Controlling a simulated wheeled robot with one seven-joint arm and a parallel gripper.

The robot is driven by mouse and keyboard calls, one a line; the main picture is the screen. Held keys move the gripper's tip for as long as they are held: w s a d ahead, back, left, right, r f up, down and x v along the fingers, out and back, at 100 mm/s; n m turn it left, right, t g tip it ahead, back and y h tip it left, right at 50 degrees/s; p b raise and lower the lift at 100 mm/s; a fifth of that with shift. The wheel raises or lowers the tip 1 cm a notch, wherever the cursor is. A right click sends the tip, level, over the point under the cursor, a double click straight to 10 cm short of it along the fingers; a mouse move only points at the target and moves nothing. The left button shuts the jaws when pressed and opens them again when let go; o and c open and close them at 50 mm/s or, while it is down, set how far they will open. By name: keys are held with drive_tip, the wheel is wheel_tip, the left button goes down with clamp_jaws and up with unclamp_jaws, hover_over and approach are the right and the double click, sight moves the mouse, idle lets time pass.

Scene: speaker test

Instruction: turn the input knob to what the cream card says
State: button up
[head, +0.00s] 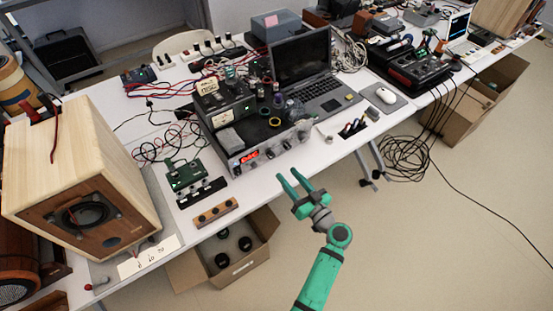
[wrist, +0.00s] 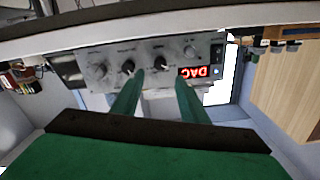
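The silver amplifier (head: 258,163) stands at the table's front edge, its front panel facing my gripper. In the wrist view its panel (wrist: 145,58) has several knobs, including two dark ones (wrist: 128,67) (wrist: 160,62). Their labels are too small to read, so I cannot tell which is the input knob. The lit red display (wrist: 194,72) seems to read DAC. The cream card (head: 150,258) lies before the wooden speaker; its writing is too small to read. My gripper (head: 287,175) is open and empty, in front of the panel and apart from the knobs.
A wooden speaker (head: 85,170) stands at the left. A green circuit board (head: 185,175) and a wooden block with holes (head: 215,212) lie left of the amplifier. A laptop (head: 310,80) is behind it. A cardboard box (head: 225,262) sits under the table.

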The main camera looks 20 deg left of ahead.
sight(273, 157)
drive_tip(key=x, duration=0.9)
drive_tip(key=shift+a, duration=0.1)
clamp_jaws()
